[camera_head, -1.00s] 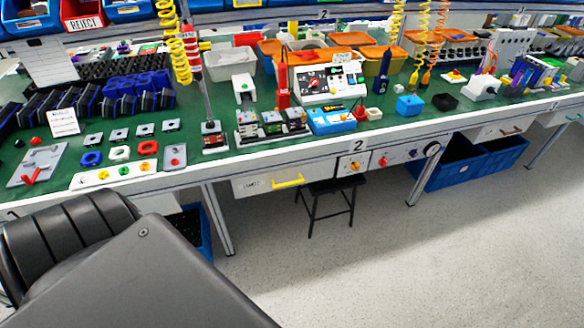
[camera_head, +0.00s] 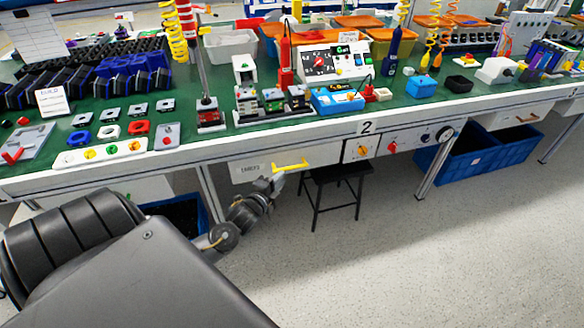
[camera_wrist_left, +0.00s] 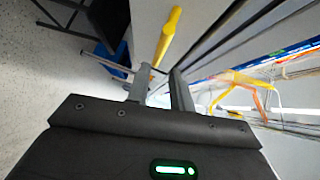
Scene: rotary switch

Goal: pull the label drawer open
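The label drawer (camera_head: 322,156) is a white drawer under the green workbench, with a small label on its left part. It looks closed. Its yellow bar handle (camera_head: 291,166) is on its front. My left gripper (camera_head: 276,180) is just below and at the left end of this handle. In the left wrist view the two grey fingers (camera_wrist_left: 160,80) stand apart. The yellow handle (camera_wrist_left: 168,36) lies just beyond the fingertips, in line with the gap. I cannot tell whether they touch it. My right gripper is not in view.
A switch panel (camera_head: 377,146) is right of the drawer. Blue bins (camera_head: 480,158) sit on the floor at the right. The green bench top (camera_head: 215,150) above is crowded. The floor in front is clear.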

